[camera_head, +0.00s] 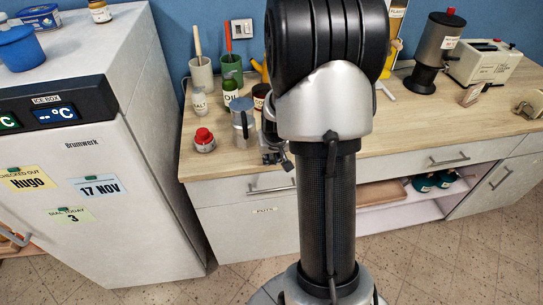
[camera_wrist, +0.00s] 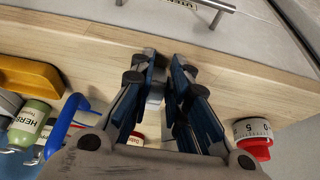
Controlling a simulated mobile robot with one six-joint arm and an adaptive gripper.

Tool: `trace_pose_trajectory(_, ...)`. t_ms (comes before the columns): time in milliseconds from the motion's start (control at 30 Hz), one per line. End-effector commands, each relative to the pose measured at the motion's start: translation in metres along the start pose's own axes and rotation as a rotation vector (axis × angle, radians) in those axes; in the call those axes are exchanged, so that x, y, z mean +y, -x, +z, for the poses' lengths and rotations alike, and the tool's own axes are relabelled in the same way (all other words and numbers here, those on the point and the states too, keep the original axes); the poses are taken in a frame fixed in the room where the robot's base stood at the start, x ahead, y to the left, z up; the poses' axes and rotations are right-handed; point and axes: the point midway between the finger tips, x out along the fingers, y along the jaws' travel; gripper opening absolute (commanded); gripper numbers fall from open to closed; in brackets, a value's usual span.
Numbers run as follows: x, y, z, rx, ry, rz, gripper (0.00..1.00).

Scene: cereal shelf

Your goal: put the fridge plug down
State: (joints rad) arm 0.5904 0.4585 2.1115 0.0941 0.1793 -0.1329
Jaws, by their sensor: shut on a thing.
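My gripper (camera_wrist: 166,75) is above the wooden counter (camera_head: 400,125), close to its front edge. In the wrist view its blue-padded fingers are close together around a small pale thing (camera_wrist: 155,95), most likely the fridge plug. Only a little of it shows between the fingers, so its tilt and any contact with the counter cannot be told. In the head view my arm hides most of the gripper (camera_head: 272,150), and the plug is not visible. The white fridge (camera_head: 130,150) stands at the left. A wall socket (camera_head: 242,28) is above the counter.
A metal moka pot (camera_head: 243,122) stands close left of my gripper. A red-and-white timer (camera_head: 204,140) is near the front edge; it also shows in the wrist view (camera_wrist: 252,138). The counter right of my arm has free room.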

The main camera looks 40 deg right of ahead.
Motion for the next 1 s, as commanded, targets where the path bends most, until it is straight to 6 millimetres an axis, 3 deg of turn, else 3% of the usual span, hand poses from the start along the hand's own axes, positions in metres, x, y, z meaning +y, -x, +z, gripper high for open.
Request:
trace_pose_trajectory(367,-0.0002,-0.0119,0.0079,-0.01,0.0,-0.001,0.0)
trace_pose_trajectory(400,-0.0002,-0.0121,0.0086,-0.011,0.0,-0.001,0.17)
trace_pose_trajectory(667,-0.0003,-0.0125,0.0104,-0.016,0.0,-0.001,0.34)
trace_pose_trajectory(1000,-0.0003,-0.0106,0.0099,-0.017,0.0,-0.001,0.36)
